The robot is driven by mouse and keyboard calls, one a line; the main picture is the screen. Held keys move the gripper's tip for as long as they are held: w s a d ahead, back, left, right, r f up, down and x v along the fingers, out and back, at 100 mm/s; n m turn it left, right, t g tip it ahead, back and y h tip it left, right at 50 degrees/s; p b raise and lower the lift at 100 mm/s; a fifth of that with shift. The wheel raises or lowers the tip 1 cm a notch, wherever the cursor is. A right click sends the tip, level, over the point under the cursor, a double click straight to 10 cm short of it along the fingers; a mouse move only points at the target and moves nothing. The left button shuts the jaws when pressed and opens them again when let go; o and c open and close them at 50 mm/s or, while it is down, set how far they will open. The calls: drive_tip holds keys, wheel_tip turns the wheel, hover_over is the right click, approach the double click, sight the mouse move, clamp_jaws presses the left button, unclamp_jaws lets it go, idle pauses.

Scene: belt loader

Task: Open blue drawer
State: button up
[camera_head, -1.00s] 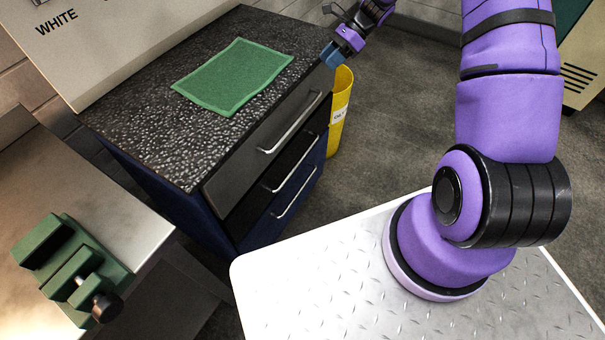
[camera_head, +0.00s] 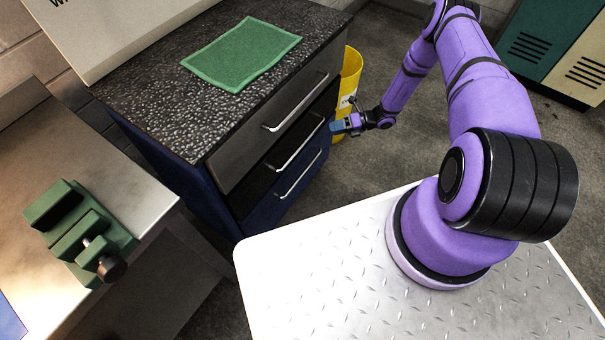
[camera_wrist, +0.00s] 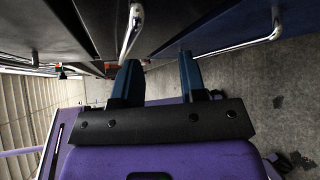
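The dark cabinet has three stacked drawers with silver bar handles. The blue drawer (camera_head: 262,218) is the lowest and looks closed; its handle (camera_head: 298,174) is in plain view. In the wrist view the blue drawer (camera_wrist: 215,22) is at upper right, with its handle (camera_wrist: 235,46) to the right of my fingers. My gripper (camera_head: 337,126) is in front of the drawer fronts, near the right end of the middle handle. In the wrist view my gripper (camera_wrist: 161,72) has its blue fingers apart with nothing between them. The black middle drawer's handle (camera_wrist: 131,28) lies ahead of the left finger.
The grey top drawer (camera_head: 250,140) and black middle drawer (camera_head: 247,192) look closed. A yellow bin (camera_head: 350,72) stands beside the cabinet, behind my gripper. A green mat (camera_head: 240,55) lies on the speckled top.

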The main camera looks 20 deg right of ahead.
sight(304, 172)
drive_tip(key=s+a+f+m+t, duration=0.2)
drive_tip(key=s+f+m, duration=0.25)
drive_tip(key=f, duration=0.35)
drive_tip(key=s+a+f+m+t, duration=0.25)
drive_tip(key=s+f+m, duration=0.2)
drive_tip(key=f, duration=0.45)
drive_tip(key=x, duration=1.1)
drive_tip(key=shift+s, duration=0.15)
drive_tip(key=shift+c, duration=0.3)
clamp_jaws()
